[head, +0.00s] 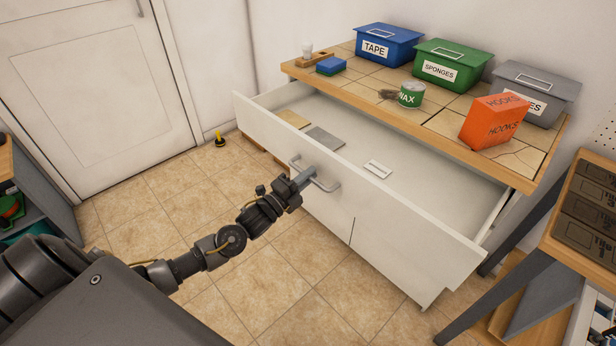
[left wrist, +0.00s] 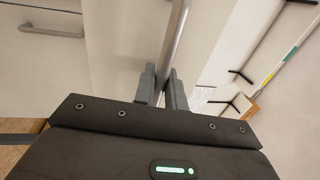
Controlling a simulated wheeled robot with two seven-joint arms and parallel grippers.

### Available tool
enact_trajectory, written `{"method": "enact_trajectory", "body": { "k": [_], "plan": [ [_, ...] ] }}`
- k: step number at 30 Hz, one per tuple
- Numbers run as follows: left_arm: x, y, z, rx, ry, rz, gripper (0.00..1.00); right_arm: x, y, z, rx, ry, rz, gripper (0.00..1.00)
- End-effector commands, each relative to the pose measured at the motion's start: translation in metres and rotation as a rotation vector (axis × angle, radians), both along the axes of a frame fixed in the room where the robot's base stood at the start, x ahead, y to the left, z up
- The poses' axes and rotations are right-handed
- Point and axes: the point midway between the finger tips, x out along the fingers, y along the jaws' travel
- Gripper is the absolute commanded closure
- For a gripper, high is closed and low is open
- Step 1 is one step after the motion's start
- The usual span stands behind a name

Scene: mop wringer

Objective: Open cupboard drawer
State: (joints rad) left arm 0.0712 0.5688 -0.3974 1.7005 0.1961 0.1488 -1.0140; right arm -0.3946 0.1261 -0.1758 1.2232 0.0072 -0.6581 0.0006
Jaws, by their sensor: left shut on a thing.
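The cupboard drawer (head: 425,222) is white and wide, and it is pulled well out from under the wooden top. Its grey bar handle (head: 326,185) sits on the drawer front. My left gripper (head: 304,179) is shut on this handle. In the left wrist view the handle bar (left wrist: 177,40) runs between the two fingers of the gripper (left wrist: 161,88). Inside the drawer lie a tan flat piece (head: 293,119), a grey flat piece (head: 325,138) and a small white item (head: 378,169). My right gripper is not in view.
On the cupboard top stand blue (head: 388,44), green (head: 452,64) and grey (head: 535,90) bins, a WAX tin (head: 411,94) and an orange HOOKS box (head: 494,121). A workbench (head: 578,235) stands at the right. Tiled floor in front is mostly clear.

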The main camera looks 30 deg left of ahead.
Motion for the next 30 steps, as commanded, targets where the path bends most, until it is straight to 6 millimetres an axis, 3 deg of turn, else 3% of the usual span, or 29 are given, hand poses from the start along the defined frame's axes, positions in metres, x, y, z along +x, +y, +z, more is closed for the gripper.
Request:
{"method": "enact_trajectory", "body": {
  "k": [3,4,8,19,30],
  "plan": [
    [-0.001,-0.001,-0.001,-0.001,0.001,-0.003,1.0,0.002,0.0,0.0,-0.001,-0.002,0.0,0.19],
    [-0.002,-0.001,-0.001,-0.001,0.001,-0.003,0.86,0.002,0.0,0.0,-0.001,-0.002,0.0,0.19],
    [-0.001,0.0,-0.001,-0.001,0.001,-0.002,0.7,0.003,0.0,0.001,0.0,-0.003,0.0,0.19],
    [-0.007,0.001,-0.003,-0.001,0.003,-0.002,0.7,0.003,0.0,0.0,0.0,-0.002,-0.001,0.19],
    [-0.071,0.022,-0.017,0.0,0.004,-0.004,0.7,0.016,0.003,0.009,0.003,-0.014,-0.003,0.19]
  ]
}}
